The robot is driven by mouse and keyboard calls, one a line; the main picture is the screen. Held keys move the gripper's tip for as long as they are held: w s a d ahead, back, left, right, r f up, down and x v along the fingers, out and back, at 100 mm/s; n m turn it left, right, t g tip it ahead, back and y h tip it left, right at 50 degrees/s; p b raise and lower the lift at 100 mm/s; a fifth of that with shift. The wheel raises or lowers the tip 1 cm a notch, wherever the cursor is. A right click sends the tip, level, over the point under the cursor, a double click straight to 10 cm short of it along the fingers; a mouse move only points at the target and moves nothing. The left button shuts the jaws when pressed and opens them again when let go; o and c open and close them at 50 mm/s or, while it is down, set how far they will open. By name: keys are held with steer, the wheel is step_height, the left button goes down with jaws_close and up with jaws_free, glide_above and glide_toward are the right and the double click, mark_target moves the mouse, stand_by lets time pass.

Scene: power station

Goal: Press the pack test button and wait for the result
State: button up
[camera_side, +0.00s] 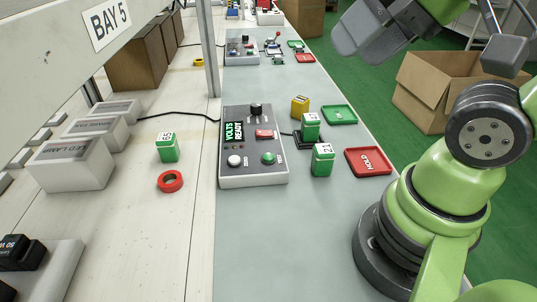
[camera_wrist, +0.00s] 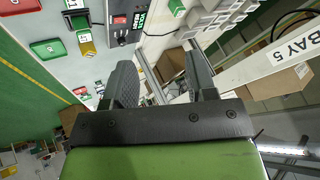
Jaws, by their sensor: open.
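The tester (camera_side: 231,182) is a grey-topped box on the bench in the side view. Its green display reads "VOLTS READY". It has a black knob, a red switch (camera_side: 265,134), a white button (camera_side: 235,160) and a green button (camera_side: 268,158); their small labels are unreadable. A green-and-white pack (camera_side: 310,127) stands on a black cradle right of the tester. Another green pack (camera_side: 322,160) stands in front of it, and a yellow pack (camera_side: 300,106) behind. My gripper (camera_side: 355,35) is raised, away from the tester. In the wrist view, my gripper (camera_wrist: 159,58) is open and empty; the tester (camera_wrist: 122,38) is beyond it.
A red HOLD tray (camera_side: 370,163) and a green tray (camera_side: 339,115) lie at the bench's right edge. A third green pack (camera_side: 167,148) and a red ring (camera_side: 170,181) lie left. A metal post (camera_side: 209,60) rises behind the tester. The front bench is clear.

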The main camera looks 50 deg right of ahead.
jaws_close()
stand_by(1.4)
